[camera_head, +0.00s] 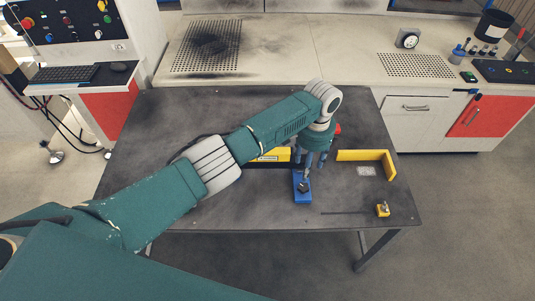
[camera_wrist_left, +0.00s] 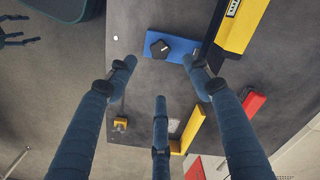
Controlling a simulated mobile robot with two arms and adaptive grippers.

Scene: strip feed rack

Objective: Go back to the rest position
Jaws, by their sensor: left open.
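My left arm reaches in from the left over the dark table (camera_head: 240,210). My left gripper (camera_head: 314,168) points down above the table, close to a blue block with a black knob (camera_head: 302,190). In the left wrist view the fingers of the left gripper (camera_wrist_left: 160,80) are spread with nothing between them. The blue block (camera_wrist_left: 182,48) lies beyond the fingertips, and one fingertip overlaps it in the picture. At the left edge of the wrist view, dark blue fingers (camera_wrist_left: 14,37) show that look like my right gripper; they are small and partly cut off.
A yellow rail (camera_head: 268,156) lies partly behind my arm. A yellow angled stop (camera_head: 365,156) stands right of the gripper, with a red part (camera_head: 338,129) behind. A small yellow block (camera_head: 382,209) sits near the right front. The front left tabletop is clear.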

